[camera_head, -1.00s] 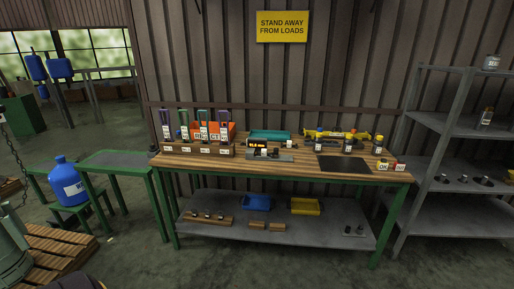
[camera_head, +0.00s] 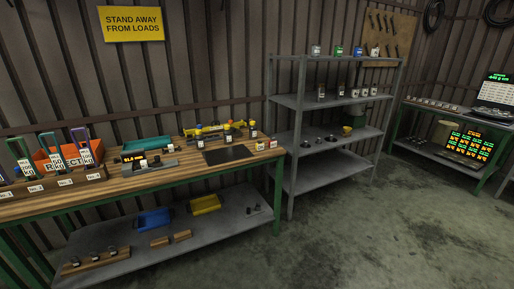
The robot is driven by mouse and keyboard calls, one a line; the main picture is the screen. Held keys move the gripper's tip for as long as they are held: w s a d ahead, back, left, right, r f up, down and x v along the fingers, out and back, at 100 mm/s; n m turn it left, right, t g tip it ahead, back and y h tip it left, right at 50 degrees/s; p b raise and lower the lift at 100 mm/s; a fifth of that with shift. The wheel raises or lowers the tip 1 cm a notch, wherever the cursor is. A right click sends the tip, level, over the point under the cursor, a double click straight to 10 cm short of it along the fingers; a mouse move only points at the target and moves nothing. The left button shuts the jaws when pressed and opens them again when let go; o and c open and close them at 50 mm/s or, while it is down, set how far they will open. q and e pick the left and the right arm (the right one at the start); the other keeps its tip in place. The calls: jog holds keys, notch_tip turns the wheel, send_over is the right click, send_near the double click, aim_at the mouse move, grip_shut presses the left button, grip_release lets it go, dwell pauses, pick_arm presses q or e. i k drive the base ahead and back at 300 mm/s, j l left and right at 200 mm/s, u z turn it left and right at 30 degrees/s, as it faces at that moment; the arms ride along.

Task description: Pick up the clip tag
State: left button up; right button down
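I cannot single out the clip tag at this size. On the left part of the wooden workbench (camera_head: 120,195), several coloured upright pieces with white labels stand in a wooden rack (camera_head: 50,187) with numbered plates. An orange bin (camera_head: 66,160) marked with partly covered letters stands behind them. Small labelled blocks (camera_head: 266,145) lie near the bench's right end. Neither of my grippers shows in this view.
A dark mat (camera_head: 226,154) and a teal tray (camera_head: 148,143) lie on the bench. Blue (camera_head: 153,219) and yellow (camera_head: 205,204) trays sit on its lower shelf. A grey shelving unit (camera_head: 330,102) stands right of the bench, and a green-legged table (camera_head: 433,103) farther right. The concrete floor (camera_head: 380,235) in front is clear.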

aim_at(259, 146)
jog(key=i+j+z, duration=0.5)
jog(key=i+j, duration=0.3)
